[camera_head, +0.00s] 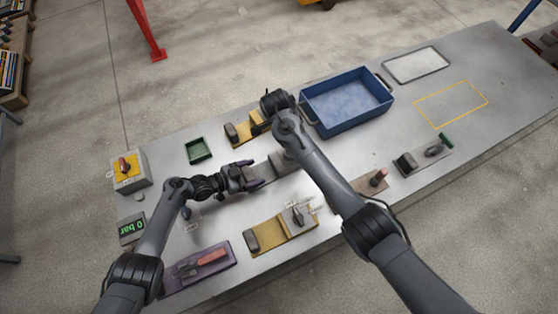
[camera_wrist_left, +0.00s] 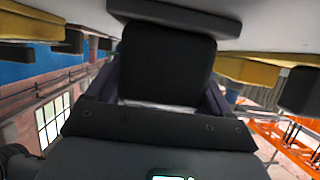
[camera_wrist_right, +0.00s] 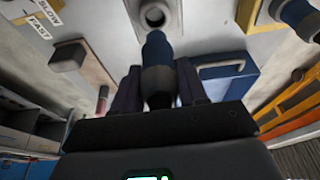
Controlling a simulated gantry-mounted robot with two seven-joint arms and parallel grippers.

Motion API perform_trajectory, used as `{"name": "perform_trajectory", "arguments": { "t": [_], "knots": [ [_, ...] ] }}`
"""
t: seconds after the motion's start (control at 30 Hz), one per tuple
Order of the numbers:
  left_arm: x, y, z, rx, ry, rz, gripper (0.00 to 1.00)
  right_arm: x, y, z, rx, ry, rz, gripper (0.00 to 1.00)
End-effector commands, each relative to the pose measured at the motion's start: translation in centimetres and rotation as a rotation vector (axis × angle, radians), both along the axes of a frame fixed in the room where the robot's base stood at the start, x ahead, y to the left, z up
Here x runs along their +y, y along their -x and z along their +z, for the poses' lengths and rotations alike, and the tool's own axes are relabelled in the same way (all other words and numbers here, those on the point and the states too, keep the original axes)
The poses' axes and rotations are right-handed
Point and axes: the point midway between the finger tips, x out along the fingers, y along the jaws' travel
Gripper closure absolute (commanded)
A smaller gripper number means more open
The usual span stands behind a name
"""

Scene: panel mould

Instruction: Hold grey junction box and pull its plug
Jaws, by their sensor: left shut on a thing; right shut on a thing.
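The grey junction box (camera_head: 284,162) sits mid-table in the head view, partly behind my right arm. My left gripper (camera_head: 256,177) reaches it from the left. In the left wrist view, a dark block (camera_wrist_left: 168,62), which looks like the box, fills the space between its fingers. In the right wrist view, my right gripper (camera_wrist_right: 157,88) is shut on a blue and black plug (camera_wrist_right: 158,55). The plug's blue end is at a round socket-like opening (camera_wrist_right: 152,14); I cannot tell whether it is still seated. In the head view my right gripper's fingers are hidden behind its wrist.
A blue bin (camera_head: 347,101) stands behind and right of the arms. A green tray (camera_head: 199,150), a yellow-topped switch box (camera_head: 130,169), yellow fixtures (camera_head: 281,231) and a purple tool board (camera_head: 199,268) surround the work area. The table's right side is mostly clear.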

Motion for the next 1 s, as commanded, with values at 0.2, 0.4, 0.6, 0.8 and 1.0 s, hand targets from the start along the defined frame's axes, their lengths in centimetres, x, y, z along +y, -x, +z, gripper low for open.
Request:
{"name": "perform_trajectory", "arguments": {
  "t": [0.2,0.4,0.6,0.8,1.0],
  "knots": [
    [0.0,0.0,0.0,0.0,-0.001,0.001,0.68,0.0,0.0,0.4,-0.001,0.0,0.0,1.0],
    [0.0,0.0,0.0,0.0,-0.001,0.001,0.68,0.0,-0.1,1.6,-0.002,0.0,0.001,1.0],
    [0.0,0.0,0.0,0.0,-0.001,0.001,0.68,0.0,0.0,2.8,-0.001,0.0,0.0,1.0],
    [0.0,0.0,0.0,0.0,-0.001,0.001,0.68,0.0,0.0,3.0,0.0,0.0,0.0,1.0],
    [0.0,0.0,0.0,0.0,-0.001,0.001,0.04,0.0,0.0,3.0,-0.001,0.0,0.0,1.0]
  ]
}}
